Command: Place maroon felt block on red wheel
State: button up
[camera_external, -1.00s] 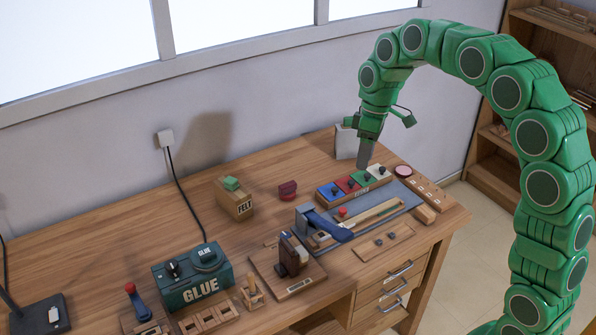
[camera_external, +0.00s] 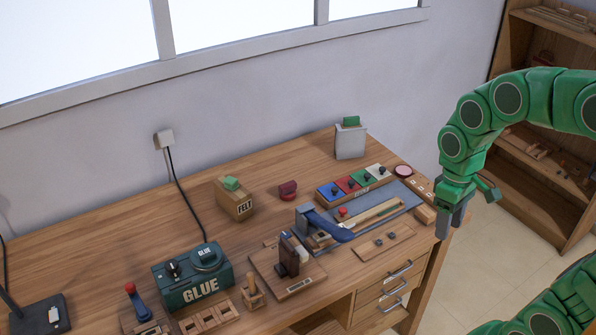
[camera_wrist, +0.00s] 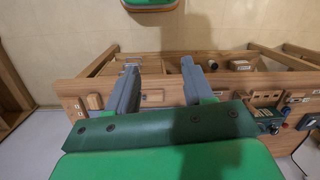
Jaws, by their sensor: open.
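A small maroon block (camera_external: 288,190) sits on the desk, right of the FELT box. It looks like the maroon felt block. I cannot tell surely which part is the red wheel. A round pinkish disc with a dark red rim (camera_external: 403,170) lies at the right of the desk, and a small red knob (camera_external: 343,211) stands on the grey mat. My gripper (camera_external: 449,224) hangs at the desk's right edge, fingers down, far from the maroon block. In the wrist view my gripper (camera_wrist: 160,78) is open, with nothing between its fingers.
The FELT box (camera_external: 236,203) has a green block on top. A grey box (camera_external: 350,145) with a green piece stands at the back. Coloured tiles (camera_external: 352,190), a blue-handled tool (camera_external: 328,225) and a GLUE box (camera_external: 195,279) crowd the desk. The back left of the desk is clear.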

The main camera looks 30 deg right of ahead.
jog(key=s+d+f+m, duration=0.1)
jog(key=s+f+m, duration=0.1)
jog(key=s, duration=0.7)
jog(key=shift+s+d+f+h, duration=0.3)
jog(key=shift+s+d+f, duration=0.05)
jog(key=shift+f, duration=0.35)
